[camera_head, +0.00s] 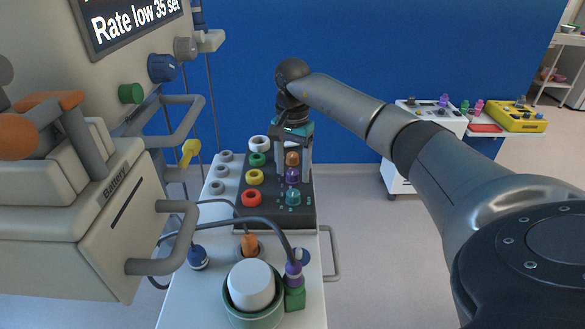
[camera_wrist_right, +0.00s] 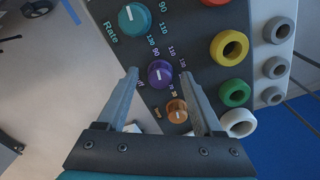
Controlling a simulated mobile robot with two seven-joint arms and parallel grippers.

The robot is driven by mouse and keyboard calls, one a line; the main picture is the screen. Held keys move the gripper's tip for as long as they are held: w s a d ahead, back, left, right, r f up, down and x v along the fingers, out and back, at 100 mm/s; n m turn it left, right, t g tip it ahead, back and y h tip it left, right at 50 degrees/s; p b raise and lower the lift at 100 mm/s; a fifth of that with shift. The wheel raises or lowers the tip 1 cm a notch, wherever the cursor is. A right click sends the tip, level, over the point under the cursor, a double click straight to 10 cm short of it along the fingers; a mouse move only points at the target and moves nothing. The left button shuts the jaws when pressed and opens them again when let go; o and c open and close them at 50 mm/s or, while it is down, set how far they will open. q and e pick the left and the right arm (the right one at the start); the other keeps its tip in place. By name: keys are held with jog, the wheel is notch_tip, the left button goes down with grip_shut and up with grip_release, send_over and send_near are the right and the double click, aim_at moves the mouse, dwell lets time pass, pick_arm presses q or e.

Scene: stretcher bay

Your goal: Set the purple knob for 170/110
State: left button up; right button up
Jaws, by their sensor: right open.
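The purple knob (camera_head: 292,175) is on the dark control box (camera_head: 275,216), between an orange knob (camera_head: 292,158) and a teal knob (camera_head: 293,197). In the right wrist view the purple knob (camera_wrist_right: 160,73) has a white pointer line and printed numbers around it. My right gripper (camera_head: 293,178) is open above the box. In the right wrist view its fingers (camera_wrist_right: 159,75) stand apart on either side of the purple and orange knobs, with nothing between them gripped. Contact with the purple knob cannot be told. My left gripper is not seen.
Coloured ring sockets, including a red one (camera_head: 251,198), line the box's left side. Grey rings stand left of the box. A green bowl with a white cup (camera_head: 250,285) is at the front. A battery unit (camera_head: 100,215) with grey handles stands at left; a cable arcs across the front.

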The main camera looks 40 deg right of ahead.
jog(key=shift+c, duration=0.2)
grip_shut()
dwell(0.4)
